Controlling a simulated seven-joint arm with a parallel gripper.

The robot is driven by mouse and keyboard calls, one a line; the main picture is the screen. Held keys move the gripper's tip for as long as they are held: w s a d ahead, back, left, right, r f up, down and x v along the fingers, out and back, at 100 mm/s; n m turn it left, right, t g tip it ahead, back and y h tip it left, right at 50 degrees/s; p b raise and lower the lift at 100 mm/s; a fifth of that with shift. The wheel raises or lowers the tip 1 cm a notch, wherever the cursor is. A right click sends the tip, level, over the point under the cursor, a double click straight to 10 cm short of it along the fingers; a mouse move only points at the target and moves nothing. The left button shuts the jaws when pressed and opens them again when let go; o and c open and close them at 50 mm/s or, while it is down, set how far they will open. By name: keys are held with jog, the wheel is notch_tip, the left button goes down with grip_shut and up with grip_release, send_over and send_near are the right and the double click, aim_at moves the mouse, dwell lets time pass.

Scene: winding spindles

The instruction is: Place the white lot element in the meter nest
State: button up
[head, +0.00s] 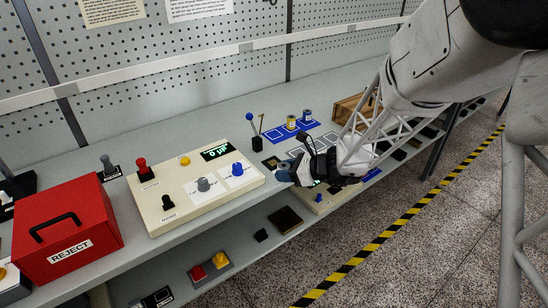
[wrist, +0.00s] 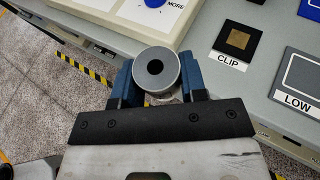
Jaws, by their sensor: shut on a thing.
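My gripper (wrist: 158,85) is shut on a round spool-like element (wrist: 156,68) with a pale grey flange and a dark centre hole. I see it end-on between the two blue fingers in the wrist view; its sides are mostly hidden, so I cannot tell its lot colour. In the head view my gripper (head: 290,173) is over the bench's front edge, right of the cream panel. Two more spools, one with yellow (head: 291,122) and one greyish (head: 307,116), stand on a blue mat (head: 276,134) behind it. I cannot identify the meter nest with certainty.
The cream panel (head: 160,215) carries knobs and a green-digit display (head: 215,152). A red REJECT box (head: 66,228) stands at left. In the wrist view, a black CLIP block (wrist: 236,40) and a grey LOW plate (wrist: 300,80) lie to the right. A wooden crate (head: 348,108) stands farther back.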

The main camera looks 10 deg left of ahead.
send_over(275, 163)
jog(key=shift+a+f, duration=0.15)
jog(key=shift+f, duration=0.5)
jog(key=shift+f, duration=0.1)
jog(key=shift+f, duration=1.7)
jog(key=shift+f, duration=0.1)
jog(key=o, duration=1)
jog(key=v, duration=1.2)
